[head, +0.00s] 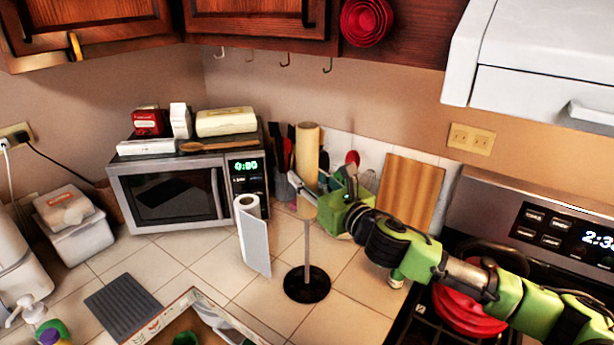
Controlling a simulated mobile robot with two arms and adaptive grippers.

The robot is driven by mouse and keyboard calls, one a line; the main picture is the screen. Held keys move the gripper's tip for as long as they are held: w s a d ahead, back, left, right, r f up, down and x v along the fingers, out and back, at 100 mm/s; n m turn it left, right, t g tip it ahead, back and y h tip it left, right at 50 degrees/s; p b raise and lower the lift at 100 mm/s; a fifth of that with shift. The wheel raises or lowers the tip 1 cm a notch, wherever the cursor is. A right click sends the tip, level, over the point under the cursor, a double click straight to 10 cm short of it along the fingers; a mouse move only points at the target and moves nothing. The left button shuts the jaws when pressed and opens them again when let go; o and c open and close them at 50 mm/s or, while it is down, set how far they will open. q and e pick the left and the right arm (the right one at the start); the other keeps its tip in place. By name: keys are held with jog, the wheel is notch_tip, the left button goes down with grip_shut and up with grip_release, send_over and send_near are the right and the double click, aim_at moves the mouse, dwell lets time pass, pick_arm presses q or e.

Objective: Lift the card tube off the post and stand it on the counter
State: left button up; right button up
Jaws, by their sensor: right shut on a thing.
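The tan card tube (307,150) stands upright in the middle of the head view. My right gripper (318,193) reaches in from the right and is shut on the tube's lower part. The fingers hide some of the tube there. The thin post (307,250) rises from a round black base (307,284) on the tiled counter (210,252). The tube's lower end is well above the base, in line with the post. I cannot tell whether the post's top is still inside the tube. My left gripper is not in view.
A white paper roll (250,237) with a hanging sheet stands left of the post. A microwave (170,190), utensils and a wooden board (410,193) stand behind. An open box (195,312) is at the front. The stove with a red pan (465,300) is right. Bare tiles surround the base.

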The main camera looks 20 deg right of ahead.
aim_at(314, 168)
notch_tip(314, 168, down, 11)
jog(key=b, duration=0.8)
jog(key=shift+w+f+b, duration=0.1)
jog(key=shift+w+b, duration=0.05)
jog(key=shift+b, duration=0.15)
notch_tip(314, 168, up, 14)
jog(key=p, duration=0.9)
jog(key=shift+f, duration=0.25)
jog(key=shift+r+p, duration=0.75)
jog(key=shift+p, duration=0.2)
